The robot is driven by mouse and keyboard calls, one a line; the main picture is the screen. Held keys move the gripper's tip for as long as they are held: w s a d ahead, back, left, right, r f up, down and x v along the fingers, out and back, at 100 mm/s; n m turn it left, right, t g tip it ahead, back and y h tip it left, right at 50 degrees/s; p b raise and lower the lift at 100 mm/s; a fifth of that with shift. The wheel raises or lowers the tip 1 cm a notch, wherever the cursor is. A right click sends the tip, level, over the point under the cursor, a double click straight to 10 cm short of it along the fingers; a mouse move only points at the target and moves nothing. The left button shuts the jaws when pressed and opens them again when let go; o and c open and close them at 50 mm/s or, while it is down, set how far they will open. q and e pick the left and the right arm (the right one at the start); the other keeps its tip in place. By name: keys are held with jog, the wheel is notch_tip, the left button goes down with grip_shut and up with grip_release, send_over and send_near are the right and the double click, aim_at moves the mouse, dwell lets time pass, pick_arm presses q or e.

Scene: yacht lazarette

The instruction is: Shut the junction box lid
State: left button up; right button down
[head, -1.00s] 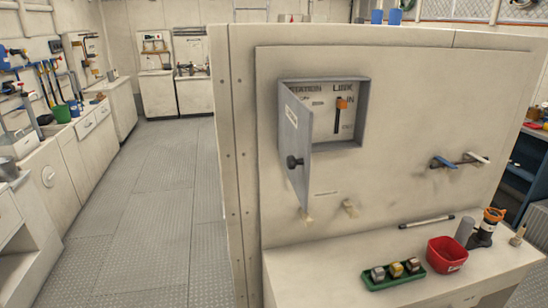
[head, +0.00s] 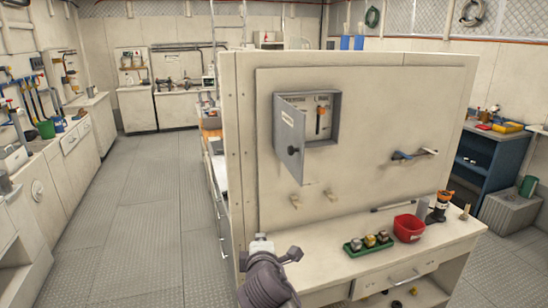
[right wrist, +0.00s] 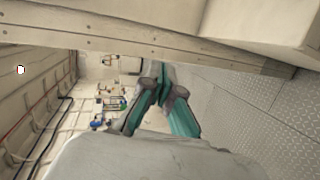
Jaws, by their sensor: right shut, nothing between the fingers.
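The junction box (head: 337,112) is a grey box on the upright cream panel. Its grey lid (head: 289,135) is hinged at the left and stands open, swung out toward me, with a dark round knob (head: 293,150) near its lower free edge. Inside the box an orange-handled lever shows. My right arm comes in at the bottom of the head view, below and left of the box, clear of the lid. In the right wrist view my right gripper (right wrist: 162,85) is shut and empty, with teal on its fingers. The lid does not show there. My left gripper is out of view.
Below the panel a counter (head: 330,270) holds a green tray (head: 352,247) of small blocks, a red bin (head: 409,228) and an orange-topped tool (head: 440,206). Open floor lies to the left.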

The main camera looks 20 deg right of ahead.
jog(key=s+r+t+h, duration=0.15)
jog(key=s+r, duration=0.25)
jog(key=r, duration=0.6)
jog(key=s+r+t+h, duration=0.1)
jog(key=s+r+t, duration=0.15)
jog(key=r, duration=0.75)
pick_arm(q)
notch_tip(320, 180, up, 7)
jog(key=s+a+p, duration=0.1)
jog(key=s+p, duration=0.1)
jog(key=p, duration=0.4)
jog(key=shift+p, duration=0.35)
pick_arm(e)
jog(key=w+d, duration=0.6)
jog(key=w, duration=0.3)
jog(key=shift+r+g, duration=0.2)
jog(key=shift+g, duration=0.2)
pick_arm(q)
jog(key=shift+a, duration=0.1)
pick_arm(e)
jog(key=shift+w+n+y, duration=0.15)
jog(key=shift+n+y, duration=0.1)
jog(key=shift+n, duration=0.05)
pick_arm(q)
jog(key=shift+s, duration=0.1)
pick_arm(e)
jog(key=shift+d, duration=0.1)
